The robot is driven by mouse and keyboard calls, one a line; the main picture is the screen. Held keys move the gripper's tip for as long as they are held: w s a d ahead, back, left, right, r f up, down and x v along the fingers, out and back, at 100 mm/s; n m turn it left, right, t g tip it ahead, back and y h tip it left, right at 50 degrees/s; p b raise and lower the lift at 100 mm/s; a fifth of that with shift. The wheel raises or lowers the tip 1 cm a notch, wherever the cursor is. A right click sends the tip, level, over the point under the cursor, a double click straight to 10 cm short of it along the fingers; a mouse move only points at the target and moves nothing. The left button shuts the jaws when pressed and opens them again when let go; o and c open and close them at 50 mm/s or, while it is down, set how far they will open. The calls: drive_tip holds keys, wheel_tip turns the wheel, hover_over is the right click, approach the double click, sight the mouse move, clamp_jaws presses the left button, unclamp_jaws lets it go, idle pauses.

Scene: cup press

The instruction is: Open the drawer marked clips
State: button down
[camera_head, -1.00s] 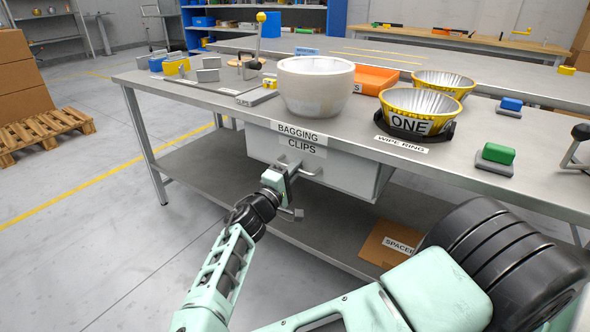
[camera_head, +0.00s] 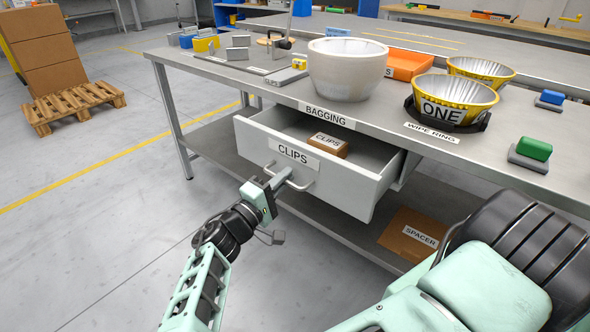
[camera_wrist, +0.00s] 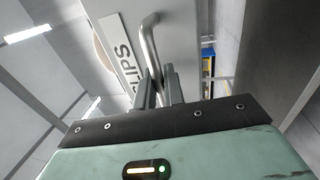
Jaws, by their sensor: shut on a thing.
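The drawer marked CLIPS (camera_head: 342,186) is pulled out from under the table, and its inside shows. A brown box labelled CLIPS (camera_head: 329,145) lies inside it toward the back. The drawer's metal bar handle (camera_head: 301,184) is on its front, beside the CLIPS label (camera_head: 293,155). My gripper (camera_head: 280,178) is shut on the handle in the head view. In the wrist view the two fingers of my gripper (camera_wrist: 160,88) sit on either side of the handle (camera_wrist: 149,45), with the drawer front (camera_wrist: 182,30) close ahead.
A box marked SPACER (camera_head: 412,235) lies on the lower shelf. Floor to the left is clear up to the pallet (camera_head: 72,105).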

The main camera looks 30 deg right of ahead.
drive_tip(key=shift+s+a, duration=0.2)
drive_tip(key=shift+a, duration=0.3)
drive_tip(key=c, duration=1.6)
unclamp_jaws()
drive_tip(key=shift+c, duration=0.2)
drive_tip(key=shift+a, duration=0.1)
drive_tip(key=p+v, duration=0.1)
drive_tip(key=v, duration=1.6)
drive_tip(key=shift+a, duration=0.2)
drive_tip(key=shift+d, duration=0.1)
